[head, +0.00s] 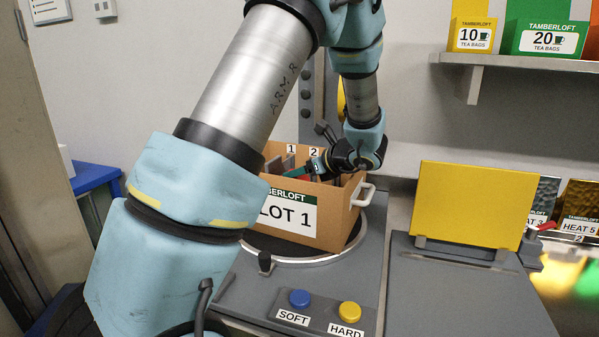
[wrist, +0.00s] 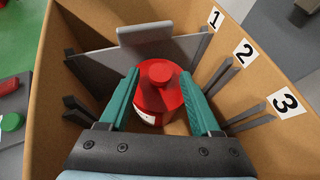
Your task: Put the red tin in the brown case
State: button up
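The red tin (wrist: 160,104), round with a knob on its lid, is inside the brown case (wrist: 125,16) in the wrist view. My gripper (wrist: 160,74) has its teal fingers on both sides of the tin, their tips against it. I cannot tell whether the tin's base touches the case floor. In the head view the brown case (head: 339,216), marked LOT 1, stands on a round turntable, with my gripper (head: 291,171) reaching in from above. Only a sliver of the tin shows there.
A grey divider plate (wrist: 160,47) stands in the case beside the tin. Dark slot guides line its walls, with labels 1, 2 and 3 on one side. Blue (head: 300,298) and yellow (head: 349,312) buttons sit in front. A yellow panel (head: 471,204) stands at the right.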

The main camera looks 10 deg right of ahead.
jog(key=shift+r, duration=0.15)
jog(key=shift+s+d+r, duration=0.1)
jog(key=shift+d, duration=0.05)
jog(key=b+v, duration=0.2)
jog(key=v, duration=0.9)
jog(key=shift+s+r, duration=0.15)
jog(key=shift+s, duration=0.15)
jog(key=shift+d, duration=0.1)
